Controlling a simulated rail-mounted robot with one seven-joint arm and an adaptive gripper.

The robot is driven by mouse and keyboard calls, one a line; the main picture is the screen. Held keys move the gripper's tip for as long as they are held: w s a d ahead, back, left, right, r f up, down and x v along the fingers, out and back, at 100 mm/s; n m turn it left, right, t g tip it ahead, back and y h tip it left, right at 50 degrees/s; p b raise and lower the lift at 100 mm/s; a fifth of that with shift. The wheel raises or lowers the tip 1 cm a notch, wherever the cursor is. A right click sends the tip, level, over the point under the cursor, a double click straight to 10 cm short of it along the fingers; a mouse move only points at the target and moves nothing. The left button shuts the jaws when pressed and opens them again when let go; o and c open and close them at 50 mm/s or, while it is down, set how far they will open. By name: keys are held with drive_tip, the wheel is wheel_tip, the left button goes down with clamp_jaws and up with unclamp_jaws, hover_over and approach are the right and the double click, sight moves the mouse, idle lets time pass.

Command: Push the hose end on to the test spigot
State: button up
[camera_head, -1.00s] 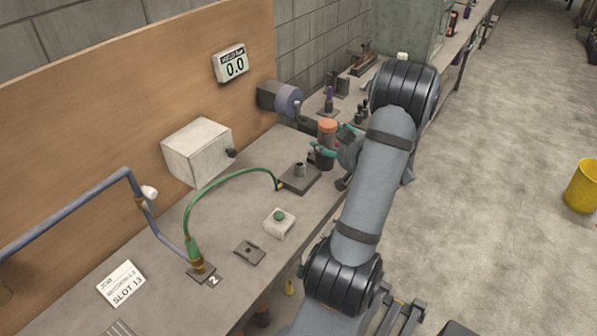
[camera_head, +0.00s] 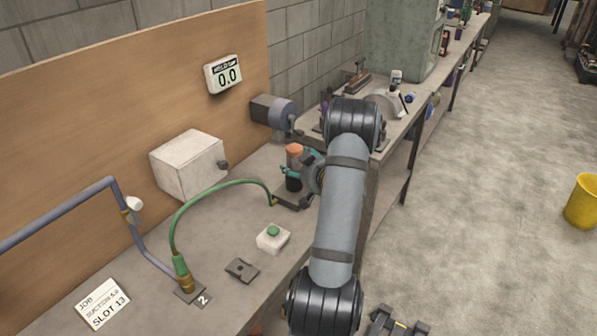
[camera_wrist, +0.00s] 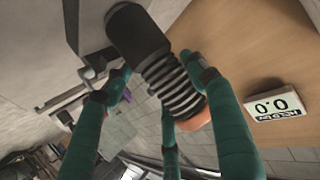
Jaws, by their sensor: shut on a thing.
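The hose end (camera_head: 295,153) is a short upright tube with an orange top and a dark lower part. My gripper (camera_head: 301,171) has teal fingers and is shut around it. In the wrist view, the hose end (camera_wrist: 178,88) shows a black cuff, a ribbed middle and an orange band, with my gripper's fingers (camera_wrist: 155,78) on either side. The dark base plate (camera_head: 287,203) of the test spigot lies under the hose end. The spigot is hidden behind the hose end and fingers, so I cannot tell whether the cuff is around it or above it.
A green hose (camera_head: 215,184) arches from a brass fitting (camera_head: 186,281) to the plate. A green-button box (camera_head: 273,238) and a flat dark plate (camera_head: 241,269) lie in front. A white box (camera_head: 188,165) stands behind. The wall display (camera_head: 223,73) reads 0.0.

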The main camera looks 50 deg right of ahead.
drive_tip(key=shift+f, duration=0.4)
drive_tip(key=shift+r, duration=0.15)
drive_tip(key=o, duration=1.2)
drive_tip(key=shift+o, duration=0.2)
drive_tip(key=b+v, duration=0.1)
drive_tip(key=v, duration=1.1)
